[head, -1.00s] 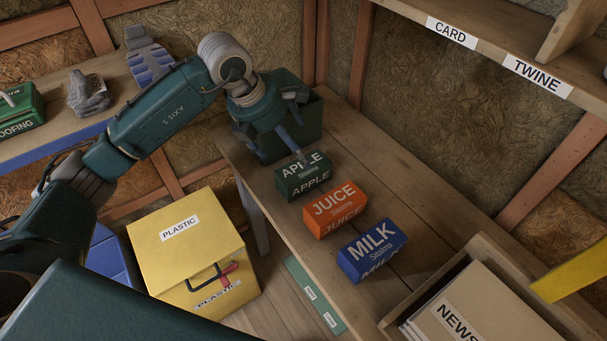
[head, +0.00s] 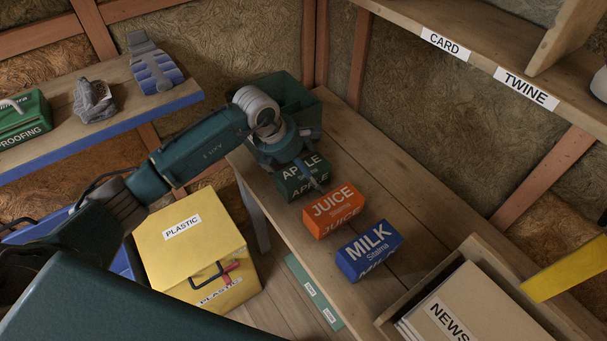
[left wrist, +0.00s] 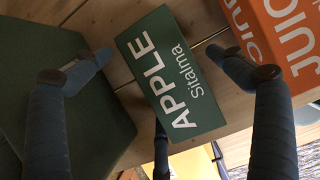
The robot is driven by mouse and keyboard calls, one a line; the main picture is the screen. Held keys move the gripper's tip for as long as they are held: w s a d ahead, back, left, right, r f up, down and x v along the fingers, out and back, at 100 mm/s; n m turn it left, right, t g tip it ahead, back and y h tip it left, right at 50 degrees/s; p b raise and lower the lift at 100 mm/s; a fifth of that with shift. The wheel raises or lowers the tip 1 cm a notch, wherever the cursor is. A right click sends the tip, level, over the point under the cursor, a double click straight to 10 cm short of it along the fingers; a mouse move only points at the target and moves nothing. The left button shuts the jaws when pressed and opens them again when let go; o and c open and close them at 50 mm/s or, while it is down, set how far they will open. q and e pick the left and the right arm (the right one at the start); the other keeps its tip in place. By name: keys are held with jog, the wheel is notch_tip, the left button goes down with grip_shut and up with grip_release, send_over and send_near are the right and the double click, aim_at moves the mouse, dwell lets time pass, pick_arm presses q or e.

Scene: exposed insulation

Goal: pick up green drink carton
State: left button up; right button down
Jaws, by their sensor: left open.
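The green drink carton (head: 303,178), labelled APPLE, lies on the wooden bench beside an orange JUICE carton (head: 335,210). My left gripper (head: 300,178) is over the green carton, pointing down at it. In the left wrist view the green carton (left wrist: 172,72) is between the spread fingers of the left gripper (left wrist: 160,75), and one more finger shows below. The fingers are open, and I cannot tell whether any touches the carton. The gripper hides part of the carton in the head view. My right gripper is not in view.
A dark green bin (head: 292,92) stands close behind my left gripper. A yellow PLASTIC box (head: 190,245) is on the floor left of the bench. A NEWS box (head: 480,245) is at right.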

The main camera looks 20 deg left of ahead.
pick_arm(q)
jog(key=c, duration=1.1)
jog(key=shift+o, duration=0.2)
jog(key=shift+r, duration=0.15)
